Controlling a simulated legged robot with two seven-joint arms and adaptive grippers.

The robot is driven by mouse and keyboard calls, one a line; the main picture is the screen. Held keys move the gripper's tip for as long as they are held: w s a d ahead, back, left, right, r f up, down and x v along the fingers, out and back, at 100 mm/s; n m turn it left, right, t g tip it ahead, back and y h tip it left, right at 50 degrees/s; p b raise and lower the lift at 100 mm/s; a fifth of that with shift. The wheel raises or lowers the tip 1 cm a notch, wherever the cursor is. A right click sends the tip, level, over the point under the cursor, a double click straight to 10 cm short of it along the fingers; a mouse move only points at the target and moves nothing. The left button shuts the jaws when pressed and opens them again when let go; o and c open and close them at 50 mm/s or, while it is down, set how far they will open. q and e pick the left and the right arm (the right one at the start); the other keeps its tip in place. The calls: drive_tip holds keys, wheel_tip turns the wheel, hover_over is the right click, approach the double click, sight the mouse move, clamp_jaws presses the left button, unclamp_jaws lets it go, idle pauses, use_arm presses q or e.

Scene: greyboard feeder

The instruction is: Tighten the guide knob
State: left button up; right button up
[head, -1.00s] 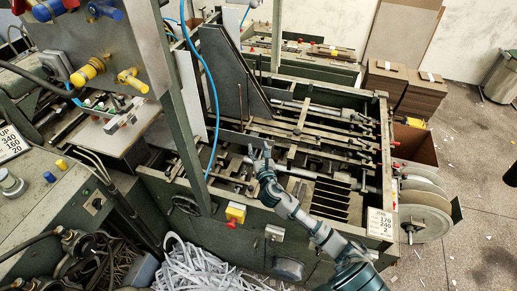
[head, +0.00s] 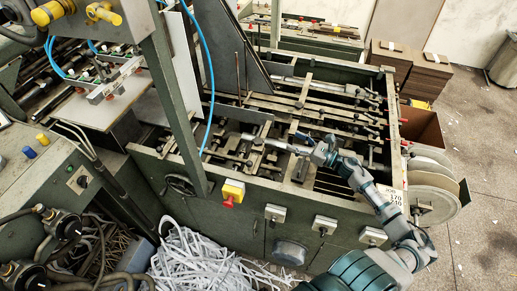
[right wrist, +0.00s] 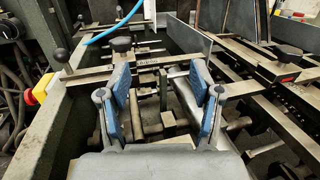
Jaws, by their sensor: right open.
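Several dark round knobs sit on the flat guide bars of the green feeder frame (head: 225,172). In the right wrist view, one black knob (right wrist: 121,45) stands on a crossbar just beyond my left-hand finger. A ball-topped knob (right wrist: 61,56) is farther left and another black knob (right wrist: 288,54) is at the right. I cannot tell which is the guide knob. My right gripper (right wrist: 161,78) is open with blue finger pads, nothing between them, above the bars and blocks. In the head view my right gripper (head: 308,147) hangs over the feeder's middle. My left gripper is not in view.
A yellow and red switch (head: 232,191) is on the feeder's front side. A blue hose (head: 211,90) and an upright green post stand left of the work area. White paper strips (head: 200,262) are heaped on the floor. Reels (head: 430,195) stand at the right end.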

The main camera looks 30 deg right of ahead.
sight(258, 140)
drive_tip(key=s+n+g+y, duration=0.1)
drive_tip(key=s+g+y+b, duration=0.1)
drive_tip(key=s, duration=0.1)
drive_tip(key=s+n+g+y, duration=0.1)
drive_tip(key=shift+s+d+f+n, duration=0.1)
drive_tip(key=shift+s+f+n, duration=0.2)
drive_tip(key=shift+f, duration=0.1)
drive_tip(key=shift+y, duration=0.3)
drive_tip(key=p+x, duration=0.1)
drive_tip(key=x, duration=1.5)
drive_tip(key=shift+w+a+r, duration=0.15)
drive_tip(key=shift+a, duration=0.25)
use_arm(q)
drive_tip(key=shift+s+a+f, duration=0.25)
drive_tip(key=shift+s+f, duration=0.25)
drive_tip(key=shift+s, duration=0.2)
use_arm(e)
drive_tip(key=shift+w+a, duration=0.25)
drive_tip(key=shift+a, duration=0.05)
drive_tip(key=shift+d, duration=0.2)
drive_tip(key=c, duration=1)
use_arm(q)
drive_tip(key=shift+p, duration=0.3)
use_arm(e)
drive_tip(key=shift+s+a, duration=0.1)
drive_tip(key=shift+c, duration=0.8)
